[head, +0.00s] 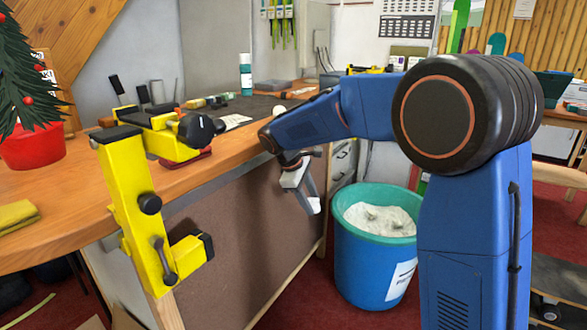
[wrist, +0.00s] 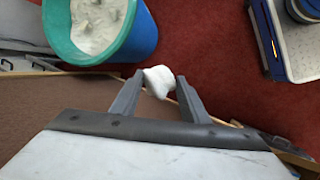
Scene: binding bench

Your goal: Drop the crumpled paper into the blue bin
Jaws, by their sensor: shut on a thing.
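The crumpled paper (wrist: 159,80) is a small white lump between the two dark fingertips of my gripper (wrist: 158,86) in the wrist view. The gripper is shut on it. The blue bin (head: 362,262) stands on the red floor with a teal rim and whitish contents inside. In the wrist view the bin (wrist: 143,42) is at upper left, and the paper is outside its rim.
The wooden bench (head: 60,220) stands left of the bin, with a yellow clamp (head: 140,205) at its edge. A red pot with a small tree (head: 30,145) stands on it. Red floor shows right of the bin in the wrist view, with a blue-edged object (wrist: 285,40) beyond.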

